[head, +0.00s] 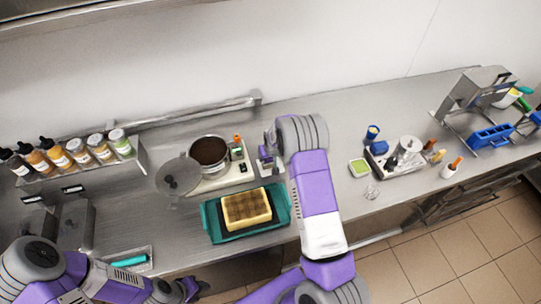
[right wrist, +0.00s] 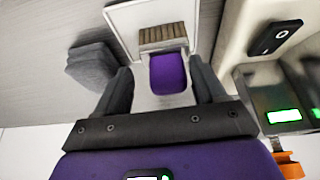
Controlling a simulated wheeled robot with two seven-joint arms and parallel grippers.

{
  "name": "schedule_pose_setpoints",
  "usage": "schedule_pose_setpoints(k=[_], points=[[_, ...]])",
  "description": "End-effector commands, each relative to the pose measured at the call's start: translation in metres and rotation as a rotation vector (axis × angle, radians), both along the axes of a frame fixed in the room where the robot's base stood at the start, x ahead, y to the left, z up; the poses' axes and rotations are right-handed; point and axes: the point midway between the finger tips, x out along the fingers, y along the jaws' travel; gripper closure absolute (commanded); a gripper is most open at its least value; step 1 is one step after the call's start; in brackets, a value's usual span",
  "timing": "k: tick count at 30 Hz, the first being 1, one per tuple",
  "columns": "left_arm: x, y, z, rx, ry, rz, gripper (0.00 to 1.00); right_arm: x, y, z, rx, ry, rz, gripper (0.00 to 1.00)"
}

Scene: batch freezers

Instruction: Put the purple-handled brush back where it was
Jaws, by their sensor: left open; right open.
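The purple-handled brush shows in the right wrist view, its purple handle (right wrist: 168,73) between the two fingers of my right gripper (right wrist: 162,78). A brown, striped block that looks like the brush's bristle end lies just beyond the handle, against a pale holder or tray (right wrist: 122,18). The fingers are open, with a gap visible on each side of the handle. In the head view my right arm reaches over the counter, its gripper (head: 266,160) just right of the pot; the brush is hard to make out there. My left gripper (head: 188,290) is open and appears empty at the lower left edge.
A dark-filled pot (head: 210,152) on a cooker stands left of my right gripper. Bottles (head: 78,150) stand at the left; a small green-filled dish (head: 359,168) and a glass (head: 372,191) are to the right.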

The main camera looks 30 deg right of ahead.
Motion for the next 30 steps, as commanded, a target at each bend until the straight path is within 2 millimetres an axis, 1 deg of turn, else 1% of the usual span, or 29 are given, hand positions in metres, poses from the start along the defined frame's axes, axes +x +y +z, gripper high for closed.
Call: schedule_pose_setpoints(k=[3,5,8,15,18,21,25,30], points=[[0.000,0.000,0.006,0.000,0.000,0.000,0.57,0.000,0.000,0.005,0.000,0.001,0.000,0.30],[0.000,0.000,0.004,0.000,0.000,0.000,0.57,-0.002,0.001,0.011,0.000,-0.002,0.000,0.30],[0.000,0.000,0.002,0.000,0.000,0.000,0.57,-0.009,0.003,0.028,0.000,-0.003,0.000,0.30],[0.000,0.000,0.000,0.000,0.000,0.000,0.57,-0.028,0.010,0.077,0.000,-0.004,0.001,0.30],[0.000,0.000,-0.001,0.000,0.000,0.000,0.57,-0.035,0.011,0.093,0.001,-0.004,0.001,0.30],[0.000,0.000,-0.001,0.000,0.000,0.000,0.57,-0.040,0.012,0.104,-0.001,-0.002,0.001,0.30],[0.000,0.000,-0.001,0.000,0.000,0.000,0.57,-0.044,0.014,0.112,0.000,-0.001,0.000,0.30],[0.000,0.000,-0.001,0.000,0.000,0.000,0.57,-0.045,0.013,0.114,0.001,0.002,-0.001,0.30]])
